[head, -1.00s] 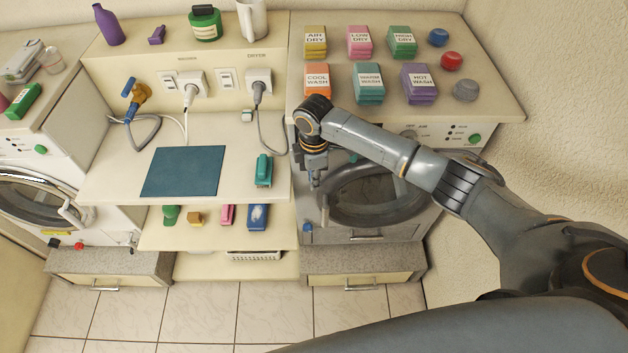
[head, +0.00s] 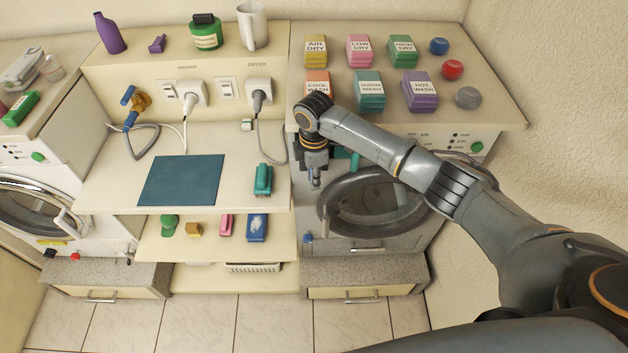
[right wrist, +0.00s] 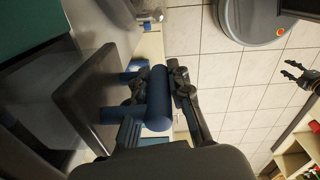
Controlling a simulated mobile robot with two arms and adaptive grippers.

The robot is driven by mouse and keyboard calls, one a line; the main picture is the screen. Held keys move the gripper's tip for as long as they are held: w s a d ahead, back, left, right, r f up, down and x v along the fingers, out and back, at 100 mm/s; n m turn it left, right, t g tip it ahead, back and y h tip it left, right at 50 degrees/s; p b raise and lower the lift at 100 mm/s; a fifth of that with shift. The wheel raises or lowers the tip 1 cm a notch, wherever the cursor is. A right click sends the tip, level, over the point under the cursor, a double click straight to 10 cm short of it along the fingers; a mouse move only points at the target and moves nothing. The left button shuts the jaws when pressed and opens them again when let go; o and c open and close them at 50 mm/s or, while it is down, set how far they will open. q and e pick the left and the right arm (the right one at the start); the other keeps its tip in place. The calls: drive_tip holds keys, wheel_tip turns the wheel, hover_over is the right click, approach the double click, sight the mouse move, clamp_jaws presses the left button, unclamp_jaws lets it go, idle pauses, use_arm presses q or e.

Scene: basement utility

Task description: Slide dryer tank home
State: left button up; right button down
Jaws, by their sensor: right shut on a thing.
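The dryer (head: 375,240) with its round glass door (head: 375,205) stands right of centre in the head view. My right gripper (head: 315,182) is in front of its upper left part, and the arm covers much of the control panel. In the right wrist view, my right gripper (right wrist: 160,90) is shut on the blue bar handle (right wrist: 157,110) of a dark grey box, which looks like the dryer tank (right wrist: 85,100). How far the tank sits in its slot is hidden. My left gripper (right wrist: 297,74) shows at the right wrist view's edge, fingers apart and empty.
A white counter (head: 110,190) with a teal mat (head: 182,180) and a green stapler-like thing (head: 263,180) lies left of the dryer. Labelled boxes (head: 370,88) and coloured knobs (head: 452,69) stand on the dryer top. A wall (head: 560,110) bounds the right side. Tiled floor (head: 190,325) is clear.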

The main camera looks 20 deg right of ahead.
drive_tip(key=shift+w+d+b, duration=0.3)
drive_tip(key=shift+w+b, duration=0.4)
drive_tip(key=shift+w, duration=0.25)
drive_tip(key=shift+s+a+r+p, duration=0.1)
drive_tip(key=shift+s+a+p, duration=0.1)
drive_tip(key=shift+s+p, duration=0.6)
drive_tip(key=shift+s+a+p, duration=0.2)
drive_tip(key=shift+s+p, duration=0.4)
drive_tip(key=shift+p, duration=0.4)
drive_tip(key=shift+s+a+p, duration=0.25)
drive_tip(key=shift+s+p, duration=0.05)
drive_tip(key=shift+s, duration=0.6)
drive_tip(key=shift+s+a+p, duration=0.3)
drive_tip(key=shift+s+p, duration=0.05)
drive_tip(key=shift+s, duration=0.55)
drive_tip(key=shift+s+a+p, duration=0.25)
drive_tip(key=shift+s+p, duration=0.05)
drive_tip(key=shift+s, duration=0.6)
